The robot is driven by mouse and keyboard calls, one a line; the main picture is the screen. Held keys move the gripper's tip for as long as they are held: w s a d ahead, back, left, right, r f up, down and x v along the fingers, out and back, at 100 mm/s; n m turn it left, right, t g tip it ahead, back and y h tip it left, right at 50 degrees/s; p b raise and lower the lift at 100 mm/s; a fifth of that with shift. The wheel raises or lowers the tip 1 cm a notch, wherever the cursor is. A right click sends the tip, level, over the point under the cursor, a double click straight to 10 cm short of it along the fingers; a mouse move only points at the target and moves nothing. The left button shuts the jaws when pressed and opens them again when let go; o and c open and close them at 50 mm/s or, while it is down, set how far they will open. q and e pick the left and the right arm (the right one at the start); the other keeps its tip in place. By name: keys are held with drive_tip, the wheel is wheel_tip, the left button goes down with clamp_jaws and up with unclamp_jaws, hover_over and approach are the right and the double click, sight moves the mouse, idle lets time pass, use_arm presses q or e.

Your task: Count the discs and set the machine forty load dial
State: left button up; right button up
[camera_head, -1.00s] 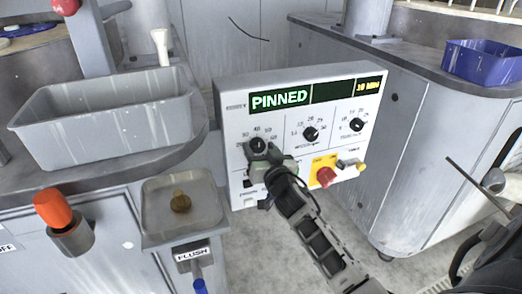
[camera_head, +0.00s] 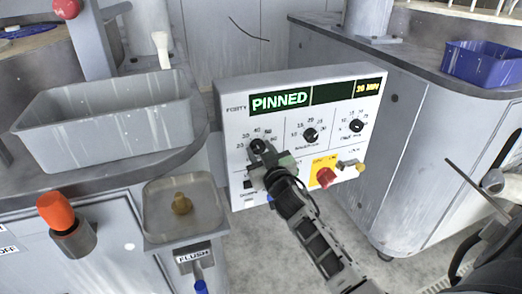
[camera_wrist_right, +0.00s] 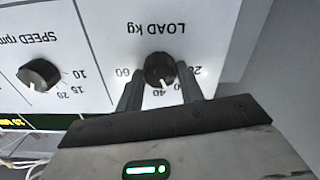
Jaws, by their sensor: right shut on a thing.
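The machine panel labelled FORTY (camera_head: 236,125) faces me in the head view. Its load dial (camera_head: 257,146) is the black knob at the left of the panel. In the wrist view the dial (camera_wrist_right: 160,69) sits upside down under "LOAD kg", its white mark close to 40. My right gripper (camera_head: 262,158) is shut on the dial, a finger on each side; in the wrist view the fingers (camera_wrist_right: 160,84) straddle it. The display (camera_head: 281,100) reads PINNED. I make out no discs for certain. My left gripper is out of view.
A speed dial (camera_head: 311,135) and another dial (camera_head: 356,126) are beside the load dial. A red knob (camera_head: 326,178) sits below. A grey basin (camera_head: 105,125) and a small tray (camera_head: 160,228) holding a brass-coloured piece (camera_head: 182,203) are left. A blue bin (camera_head: 483,65) is right.

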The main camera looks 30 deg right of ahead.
drive_tip(key=shift+n, duration=1.6)
drive_tip(key=o, duration=1)
drive_tip(key=v, duration=1.6)
drive_tip(key=shift+f, duration=0.1)
